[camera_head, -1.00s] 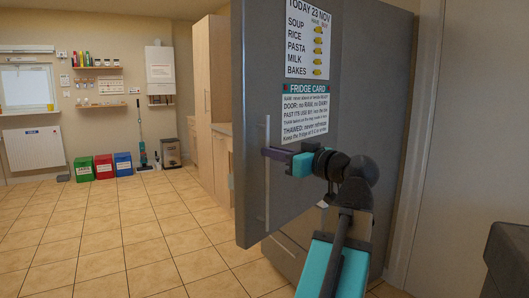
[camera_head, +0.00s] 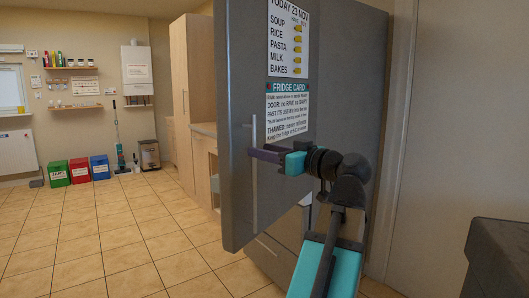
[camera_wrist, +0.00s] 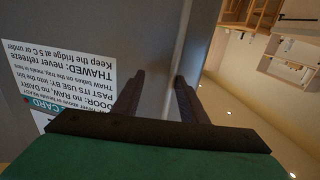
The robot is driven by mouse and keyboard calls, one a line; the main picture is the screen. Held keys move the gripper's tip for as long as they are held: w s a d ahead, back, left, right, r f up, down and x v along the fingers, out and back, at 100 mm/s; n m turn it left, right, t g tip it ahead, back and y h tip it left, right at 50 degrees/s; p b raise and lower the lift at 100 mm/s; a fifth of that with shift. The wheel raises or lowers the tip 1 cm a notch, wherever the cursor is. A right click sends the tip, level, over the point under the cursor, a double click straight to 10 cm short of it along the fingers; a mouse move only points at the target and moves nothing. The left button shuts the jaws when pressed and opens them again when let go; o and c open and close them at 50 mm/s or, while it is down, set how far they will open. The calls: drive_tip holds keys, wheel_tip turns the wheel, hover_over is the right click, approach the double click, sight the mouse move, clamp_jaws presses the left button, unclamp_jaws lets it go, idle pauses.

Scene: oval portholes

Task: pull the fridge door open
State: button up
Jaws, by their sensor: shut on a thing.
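The grey fridge door (camera_head: 232,110) stands ajar, swung out from the fridge body, with its free edge on the left. Its thin vertical bar handle (camera_head: 254,205) runs near that edge. My gripper (camera_head: 257,153) reaches the handle from the right and is shut on it. In the wrist view my gripper's dark fingers (camera_wrist: 158,82) lie on either side of the handle (camera_wrist: 182,38). The door face also shows in the wrist view (camera_wrist: 90,20). The fridge inside is mostly hidden behind the door and my arm.
A lower drawer front (camera_head: 268,258) shows below the door. A tall wooden cabinet (camera_head: 192,80) and counter stand behind the door on the left. Red, green and blue bins are at the far wall. A dark block (camera_head: 495,255) is at the lower right. Tiled floor at left is clear.

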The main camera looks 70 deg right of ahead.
drive_tip(key=shift+d, duration=0.1)
idle(0.3)
drive_tip(key=shift+s, duration=0.1)
drive_tip(key=p+v, duration=0.2)
drive_tip(key=v, duration=1.1)
drive_tip(key=shift+s+a, duration=0.25)
drive_tip(key=shift+a, duration=0.1)
drive_tip(key=shift+s, duration=0.1)
idle(0.7)
